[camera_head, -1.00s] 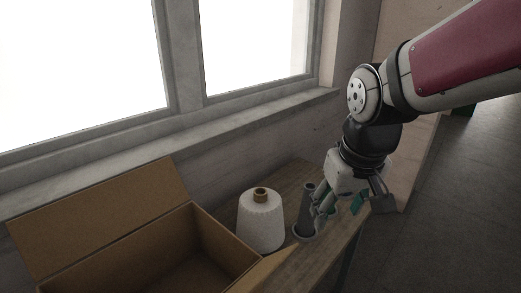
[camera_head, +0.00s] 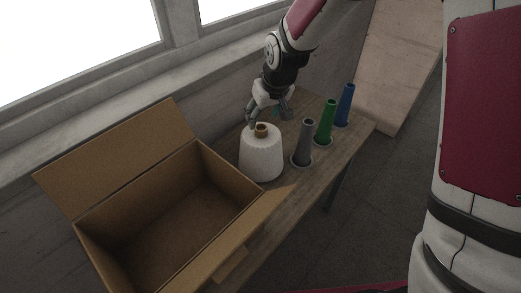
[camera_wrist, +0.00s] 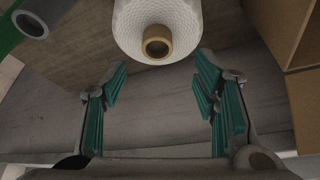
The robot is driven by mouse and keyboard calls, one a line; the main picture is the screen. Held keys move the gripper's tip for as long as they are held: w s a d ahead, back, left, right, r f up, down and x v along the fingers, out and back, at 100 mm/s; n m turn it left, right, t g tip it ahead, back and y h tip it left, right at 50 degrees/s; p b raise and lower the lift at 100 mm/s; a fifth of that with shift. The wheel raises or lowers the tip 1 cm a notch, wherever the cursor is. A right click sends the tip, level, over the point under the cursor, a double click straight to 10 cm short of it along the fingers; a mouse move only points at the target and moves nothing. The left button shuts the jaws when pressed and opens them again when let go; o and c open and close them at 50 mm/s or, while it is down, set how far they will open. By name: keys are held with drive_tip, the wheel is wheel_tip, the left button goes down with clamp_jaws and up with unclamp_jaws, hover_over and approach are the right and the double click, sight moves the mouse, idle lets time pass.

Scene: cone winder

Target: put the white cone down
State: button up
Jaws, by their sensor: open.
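The white cone (camera_head: 261,157) stands upright on the wooden table (camera_head: 283,205), between the cardboard box and the grey holder. A brown core end sticks up from its top. In the wrist view the white cone (camera_wrist: 158,22) is at the top, with its brown core end (camera_wrist: 157,42) facing the camera. My gripper (camera_head: 268,122) is at the cone's far side, close to its top. In the wrist view my gripper (camera_wrist: 160,95) has its teal-padded fingers wide apart, with nothing between the pads. Whether any finger touches the cone cannot be told.
An open, empty cardboard box (camera_head: 215,160) stands left of the cone. Grey (camera_head: 304,146), green (camera_head: 325,124) and blue (camera_head: 346,105) tapered holders stand in a row to its right. The wall and window sill (camera_head: 120,110) run behind the table.

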sight(261, 128)
drive_tip(key=shift+d+p+x, duration=0.2)
drive_tip(key=shift+p+x, duration=0.15)
drive_tip(key=shift+x, duration=3)
drive_tip(key=shift+s, duration=0.1)
clamp_jaws()
